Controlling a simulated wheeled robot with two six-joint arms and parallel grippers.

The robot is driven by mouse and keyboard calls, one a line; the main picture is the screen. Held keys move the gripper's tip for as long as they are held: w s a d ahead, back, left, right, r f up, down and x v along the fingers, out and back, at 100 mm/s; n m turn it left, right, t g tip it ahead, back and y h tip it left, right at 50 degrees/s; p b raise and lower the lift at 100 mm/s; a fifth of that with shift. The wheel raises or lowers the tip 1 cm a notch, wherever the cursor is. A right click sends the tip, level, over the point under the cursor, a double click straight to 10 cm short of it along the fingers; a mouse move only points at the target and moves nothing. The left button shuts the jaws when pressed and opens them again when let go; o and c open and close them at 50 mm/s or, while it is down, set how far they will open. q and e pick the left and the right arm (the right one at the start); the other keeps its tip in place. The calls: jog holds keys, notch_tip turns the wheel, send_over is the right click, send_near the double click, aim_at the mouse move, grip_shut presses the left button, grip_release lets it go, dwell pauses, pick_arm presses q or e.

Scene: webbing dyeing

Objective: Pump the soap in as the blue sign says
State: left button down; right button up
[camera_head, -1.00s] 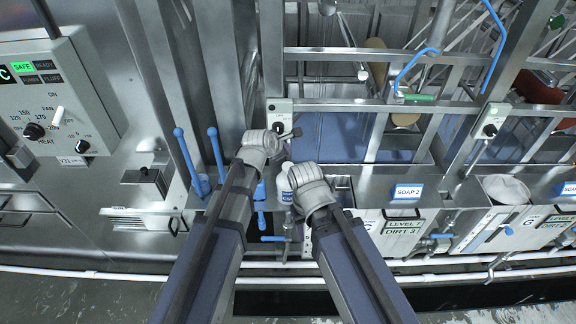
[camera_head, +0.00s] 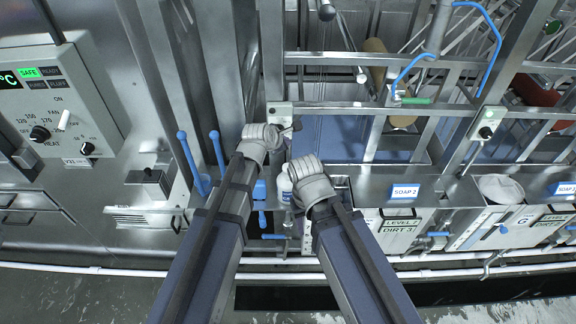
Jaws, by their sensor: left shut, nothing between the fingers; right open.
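A blue sign (camera_head: 404,192) reading "SOAP 2" stands on the steel ledge right of my grippers. Another blue soap sign (camera_head: 563,188) is at the right edge, partly cut off. A white bottle (camera_head: 285,183) with a blue label stands between my grippers, mostly hidden by my right one; its pump head is not clear. My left gripper (camera_head: 284,137) is shut and empty, above and left of the bottle. My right gripper (camera_head: 305,163) is open, at the bottle's upper right; whether it touches is hard to tell.
A steel tank with blue liquid (camera_head: 335,137) lies behind the ledge, crossed by steel bars. Blue levers (camera_head: 188,152) stand at left. A control panel (camera_head: 60,105) shows a lit "SAFE". A fabric-lined tub (camera_head: 500,187) and label plates (camera_head: 398,224) are at right.

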pick_arm(q)
jog(key=shift+f, duration=0.1)
jog(key=b, duration=0.9)
send_near(288, 165)
jog(key=w+f, duration=0.1)
jog(key=w+d+f, duration=0.1)
jog(key=w, duration=0.1)
jog(key=w+d, duration=0.1)
jog(key=w, duration=0.1)
jog(key=shift+d+f, duration=0.1)
jog(key=shift+f, duration=0.3)
dwell(0.7)
jog(key=shift+f+b, duration=0.3)
jog(key=shift+f, duration=0.1)
jog(key=shift+f+b, duration=0.95)
dwell(1.0)
jog(key=shift+r, duration=0.1)
jog(key=shift+r+p, duration=1.3)
jog(key=shift+p, duration=0.1)
